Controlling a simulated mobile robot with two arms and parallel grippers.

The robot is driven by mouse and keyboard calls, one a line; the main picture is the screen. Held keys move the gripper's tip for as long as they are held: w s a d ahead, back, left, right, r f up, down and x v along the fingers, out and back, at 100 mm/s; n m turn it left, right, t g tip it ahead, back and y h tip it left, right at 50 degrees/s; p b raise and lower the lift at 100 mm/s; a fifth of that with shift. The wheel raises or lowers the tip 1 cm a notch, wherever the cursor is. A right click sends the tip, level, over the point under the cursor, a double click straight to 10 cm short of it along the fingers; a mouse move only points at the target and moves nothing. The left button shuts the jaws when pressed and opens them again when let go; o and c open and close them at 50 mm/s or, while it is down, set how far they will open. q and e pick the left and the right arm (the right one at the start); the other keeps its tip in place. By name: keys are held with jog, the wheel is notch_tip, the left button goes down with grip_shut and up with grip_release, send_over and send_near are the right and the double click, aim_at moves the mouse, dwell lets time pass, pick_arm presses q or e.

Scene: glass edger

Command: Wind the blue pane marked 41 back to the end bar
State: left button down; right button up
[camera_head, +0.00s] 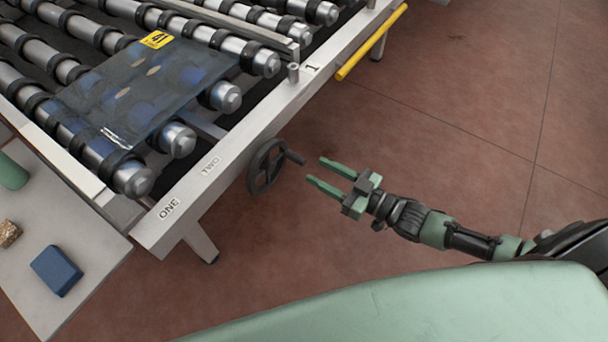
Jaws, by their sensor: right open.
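The blue pane (135,88) is see-through and lies flat on the rollers. A yellow label marked 41 (156,40), turned in the picture, sits at its far edge. My left gripper is not in view. I cannot tell which part is the end bar.
The roller conveyor's pale side rail (240,140) runs diagonally. A yellow bar (371,42) sticks out along its far part. A side table (50,225) at left holds a blue block (56,270), a brown block (9,233) and a green item (12,172). The red floor at right is clear.

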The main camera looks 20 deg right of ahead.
aim_at(308, 163)
jog(key=x, duration=0.4)
jog(key=shift+w+a+r, duration=0.15)
jog(key=shift+w, duration=0.1)
jog(key=x, duration=0.2)
jog(key=shift+w+a+p, duration=0.15)
jog(key=shift+w+p, duration=0.1)
jog(key=shift+p, duration=0.05)
jog(key=shift+w+a, duration=0.1)
grip_shut()
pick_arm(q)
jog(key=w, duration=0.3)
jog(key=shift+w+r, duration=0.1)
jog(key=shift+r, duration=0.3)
